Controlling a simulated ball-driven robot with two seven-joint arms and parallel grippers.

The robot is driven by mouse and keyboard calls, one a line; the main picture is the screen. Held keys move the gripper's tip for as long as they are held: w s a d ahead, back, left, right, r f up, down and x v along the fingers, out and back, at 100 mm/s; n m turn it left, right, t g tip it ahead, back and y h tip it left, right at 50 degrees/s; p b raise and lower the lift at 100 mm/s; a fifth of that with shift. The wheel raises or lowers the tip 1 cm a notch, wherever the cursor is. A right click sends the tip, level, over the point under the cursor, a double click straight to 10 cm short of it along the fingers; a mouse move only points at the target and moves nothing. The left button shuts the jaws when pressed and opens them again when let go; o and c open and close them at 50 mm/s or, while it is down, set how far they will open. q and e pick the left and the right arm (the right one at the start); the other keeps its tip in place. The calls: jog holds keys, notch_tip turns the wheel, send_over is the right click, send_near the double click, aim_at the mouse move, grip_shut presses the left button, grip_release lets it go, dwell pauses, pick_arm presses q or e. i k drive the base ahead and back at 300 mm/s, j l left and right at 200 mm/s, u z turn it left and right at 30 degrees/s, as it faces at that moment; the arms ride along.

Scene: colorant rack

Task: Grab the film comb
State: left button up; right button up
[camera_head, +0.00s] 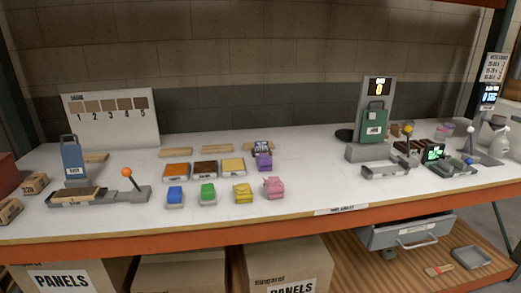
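I cannot pick out the film comb with certainty. A small flat piece in red and tan (440,269) lies on the wooden lower shelf at the bottom right, left of a grey tray (471,257); it is too small to tell whether it is the comb. A grey drawer (410,233) with a pale handle hangs under the tabletop at the right, and its inside is mostly hidden. Neither of my grippers is in view.
The white table (310,160) carries orange, brown and yellow trays, small coloured blocks, a green canister (374,126) and a blue canister (72,155). A lever with an orange knob (127,172) stands at left. Cardboard boxes (285,265) fill the space below. The table's centre right is clear.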

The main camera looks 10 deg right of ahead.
aim_at(259, 145)
jog(key=i+j, duration=0.3)
jog(key=i, duration=0.2)
jog(key=i+j, duration=0.25)
jog(key=i, duration=0.25)
jog(key=z, duration=0.05)
